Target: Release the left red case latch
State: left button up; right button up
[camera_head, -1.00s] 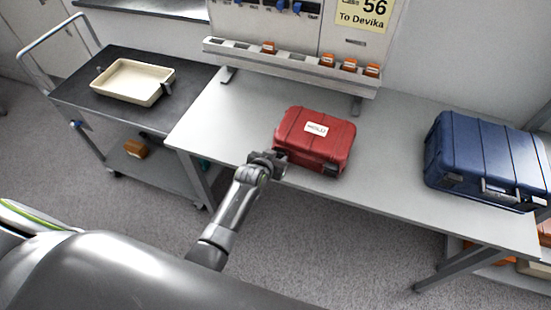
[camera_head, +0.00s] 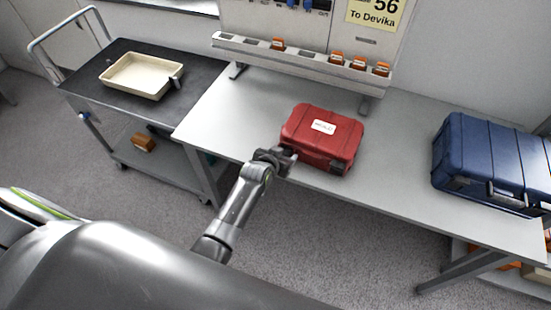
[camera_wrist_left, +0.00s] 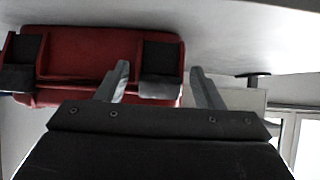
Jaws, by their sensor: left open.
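The red case (camera_head: 322,140) lies closed on the workbench (camera_head: 400,168), with a white label on its lid. My left gripper (camera_head: 287,160) is at the left end of the case's front side, its fingers pointing at the case. In the left wrist view the case (camera_wrist_left: 80,48) shows at upper left with two dark latches. One latch (camera_wrist_left: 160,58) appears between the open fingers (camera_wrist_left: 160,85); contact cannot be told. The other latch (camera_wrist_left: 24,50) is near the left edge. In the head view the gripper largely hides the near latch. My right gripper is out of view.
A blue case (camera_head: 485,165) stands at the bench's right. A rack (camera_head: 300,62) with several orange items runs along the back. A cart (camera_head: 85,82) with a cream tray (camera_head: 140,76) is at left. The bench between the two cases is clear.

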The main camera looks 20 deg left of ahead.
pick_arm(q)
jog(key=b+v, duration=0.1)
jog(key=v, duration=1.6)
jog(key=shift+r, duration=0.15)
jog(key=s+a+f+g+b, duration=0.15)
jog(key=s+f, duration=0.25)
jog(key=f, duration=0.7)
jog(key=s+a+f+g+y+b, duration=0.15)
jog(key=s+f, duration=0.25)
jog(key=f, duration=0.6)
jog(key=s+f+g+h, duration=0.15)
jog(key=s+f, duration=0.25)
jog(key=f, duration=0.7)
jog(key=s+a+f+g, duration=0.1)
jog(key=s+a+f, duration=0.1)
jog(key=s+f, duration=0.3)
jog(key=s+a+f+n+g+y+b, duration=0.1)
jog(key=s+f, duration=0.4)
jog(key=s, duration=0.6)
jog(key=s+a+f+g+y+b, duration=0.1)
jog(key=s+a+f+g, duration=0.2)
jog(key=s+a+f, duration=0.2)
jog(key=s, duration=0.3)
jog(key=shift+s+a+f+n, duration=0.15)
jog(key=shift+s+a+n, duration=0.1)
jog(key=shift+n, duration=0.15)
jog(key=shift+d+g, duration=0.15)
jog(key=shift+g, duration=0.1)
